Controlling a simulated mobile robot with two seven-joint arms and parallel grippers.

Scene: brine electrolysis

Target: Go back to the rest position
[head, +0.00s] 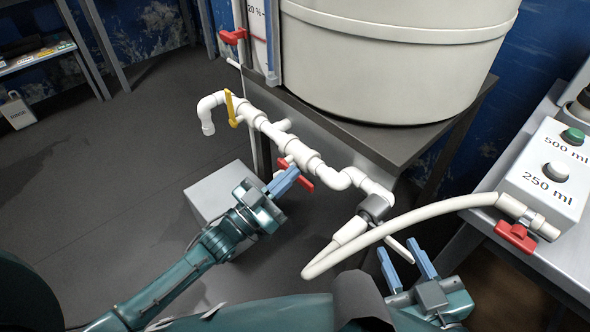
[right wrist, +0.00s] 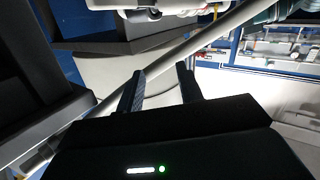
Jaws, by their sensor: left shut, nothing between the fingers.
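My left gripper (head: 284,182) is shut, with its blue fingers together. In the head view its tips lie beside a red valve handle (head: 297,175) on the white pipework (head: 290,145); I cannot tell whether they touch. My right gripper (head: 408,260) is open and empty at the lower right, below the white hose (head: 400,218). In the right wrist view its two dark fingers (right wrist: 160,82) stand apart with nothing between them.
A large white tank (head: 395,60) stands on a dark stand (head: 340,130) behind the pipes. A yellow valve handle (head: 230,108) is on the pipe. A dosing box (head: 548,175) with a red valve (head: 516,237) sits on the right table. Floor (head: 90,190) at left is clear.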

